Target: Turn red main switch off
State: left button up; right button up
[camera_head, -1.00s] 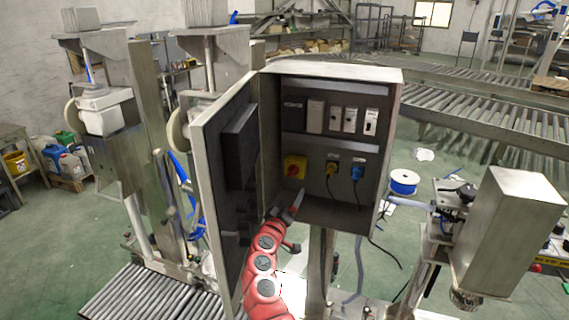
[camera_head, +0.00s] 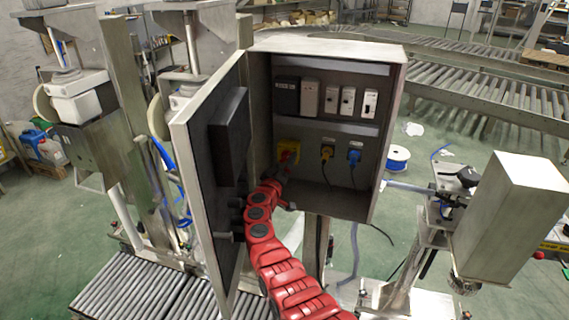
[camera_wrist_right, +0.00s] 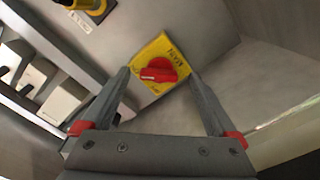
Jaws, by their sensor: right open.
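The red main switch (camera_wrist_right: 158,70) is a rotary knob on a yellow plate (camera_wrist_right: 172,52) with dark lettering, seen in the right wrist view. In the head view the yellow plate (camera_head: 287,146) sits at the lower left inside the open grey cabinet (camera_head: 325,200). My right gripper (camera_wrist_right: 158,78) is open, its two grey fingers pointing at the switch with one on each side of the knob in the picture. I cannot tell whether they touch it. In the head view my right gripper (camera_head: 282,166) partly covers the switch. My left gripper is not in view.
The cabinet door (camera_head: 212,170) stands open on the left, close to my red arm. Beside the switch are a yellow plug (camera_head: 327,152) and a blue plug (camera_head: 354,156) with hanging cables. Several breakers (camera_head: 348,100) line the upper row.

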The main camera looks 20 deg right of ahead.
jog(key=shift+w+d, duration=0.35)
jog(key=shift+w, duration=0.05)
jog(key=shift+s, duration=0.1)
jog(key=c, duration=1.4)
